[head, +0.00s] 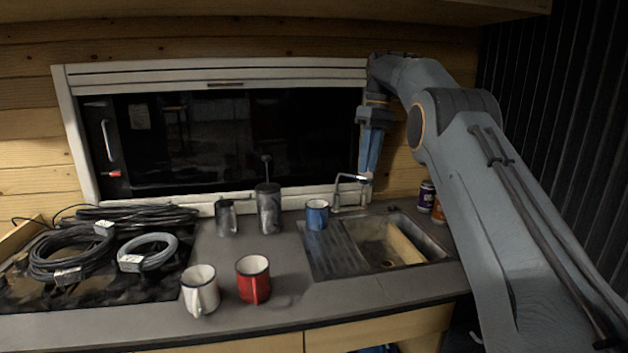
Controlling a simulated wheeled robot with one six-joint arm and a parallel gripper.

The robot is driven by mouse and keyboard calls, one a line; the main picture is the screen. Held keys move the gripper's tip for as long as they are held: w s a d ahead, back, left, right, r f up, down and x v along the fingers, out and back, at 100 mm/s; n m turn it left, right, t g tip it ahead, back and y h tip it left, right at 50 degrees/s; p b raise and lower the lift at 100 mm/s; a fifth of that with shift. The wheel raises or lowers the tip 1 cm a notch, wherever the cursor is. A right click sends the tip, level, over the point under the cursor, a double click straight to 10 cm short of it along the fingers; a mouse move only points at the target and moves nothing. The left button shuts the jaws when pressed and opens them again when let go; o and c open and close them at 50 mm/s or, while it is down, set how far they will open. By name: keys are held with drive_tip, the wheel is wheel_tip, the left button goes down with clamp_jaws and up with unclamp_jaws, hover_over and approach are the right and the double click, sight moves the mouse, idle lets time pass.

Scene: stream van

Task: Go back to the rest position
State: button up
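My gripper (368,172) is at the upper right of the head view, its blue fingers pointing down in front of the window frame's right side. The fingertips are close to the sink tap (348,178) in the picture; I cannot tell whether they touch it. The fingers overlap, so I cannot see whether they are apart. No held object shows at them. My arm reaches up from the lower right and bends over at the top.
A blue mug (317,214) stands beside the sink (425,236). A white mug (200,291) and a red mug (253,280) stand near the counter's front. A grey canister (268,209), a small pitcher (226,218), cans (426,196) and coiled cables (72,252) are also there.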

drive_tip(key=s+d+f+m, duration=0.1)
drive_tip(key=s+f+m, duration=0.2)
drive_tip(key=s+f, duration=0.4)
drive_tip(key=s+d+f+m+t+h, duration=0.1)
drive_tip(key=s+f+m, duration=0.2)
drive_tip(key=s, duration=1.8)
drive_tip(key=s+d+f+m+t, duration=0.1)
drive_tip(key=s+d+f+m, duration=0.1)
drive_tip(key=s+f, duration=0.9)
drive_tip(key=s+m, duration=0.1)
drive_tip(key=s, duration=0.2)
